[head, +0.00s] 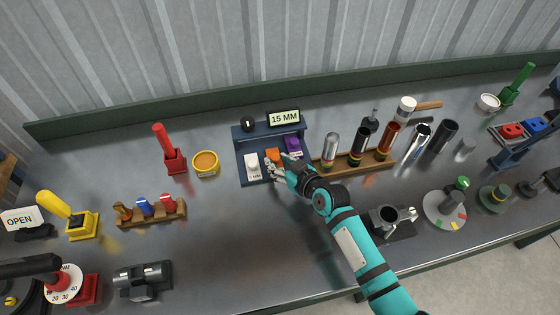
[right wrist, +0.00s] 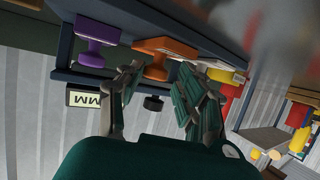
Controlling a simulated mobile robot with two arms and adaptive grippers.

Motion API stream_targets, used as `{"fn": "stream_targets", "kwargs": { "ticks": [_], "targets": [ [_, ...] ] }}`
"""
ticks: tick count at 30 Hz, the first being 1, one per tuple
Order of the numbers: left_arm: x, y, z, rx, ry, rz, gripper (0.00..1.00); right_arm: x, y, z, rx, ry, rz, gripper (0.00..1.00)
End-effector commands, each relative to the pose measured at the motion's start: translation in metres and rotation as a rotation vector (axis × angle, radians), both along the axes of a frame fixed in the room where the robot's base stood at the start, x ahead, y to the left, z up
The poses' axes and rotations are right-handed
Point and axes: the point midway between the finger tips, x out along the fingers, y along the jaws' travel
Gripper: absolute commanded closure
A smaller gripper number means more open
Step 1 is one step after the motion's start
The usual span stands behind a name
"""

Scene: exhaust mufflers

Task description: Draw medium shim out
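A dark blue shim holder (head: 241,150) stands at the back middle of the bench. It holds a white shim (head: 252,165), an orange shim (head: 271,155) in the middle and a purple shim (head: 292,145). The orange shim (right wrist: 165,46) and the purple shim (right wrist: 96,32) also show, upside down, in the right wrist view. My right gripper (head: 279,170) is at the front of the holder, by the orange shim. In the right wrist view its fingers (right wrist: 158,80) are apart, with the orange shim's knob between their tips. I cannot tell whether they touch it. My left gripper is out of view.
A 15 MM sign (head: 284,118) and a black knob (head: 248,124) top the holder. A wooden rack of tubes (head: 352,162) stands close on the right. A yellow tub (head: 206,163) and red post (head: 174,160) are left.

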Motion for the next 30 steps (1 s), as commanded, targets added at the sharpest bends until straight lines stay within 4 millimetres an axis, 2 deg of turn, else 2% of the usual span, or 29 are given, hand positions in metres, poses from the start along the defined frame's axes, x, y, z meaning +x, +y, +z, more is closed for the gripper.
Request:
{"fn": "stream_targets", "kwargs": {
  "ticks": [4, 8, 21, 30],
  "targets": [
    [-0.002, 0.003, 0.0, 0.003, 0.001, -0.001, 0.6, -0.001, -0.002, 0.002, 0.0, -0.003, -0.001, 0.64],
    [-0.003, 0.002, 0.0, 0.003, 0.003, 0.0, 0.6, -0.012, -0.009, 0.007, -0.001, -0.004, -0.001, 0.64],
    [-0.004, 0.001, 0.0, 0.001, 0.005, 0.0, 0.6, -0.079, -0.053, 0.039, -0.003, 0.0, 0.0, 0.64],
    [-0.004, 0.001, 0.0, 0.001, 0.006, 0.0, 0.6, -0.092, -0.061, 0.046, -0.001, 0.001, 0.0, 0.64]
  ]
}}
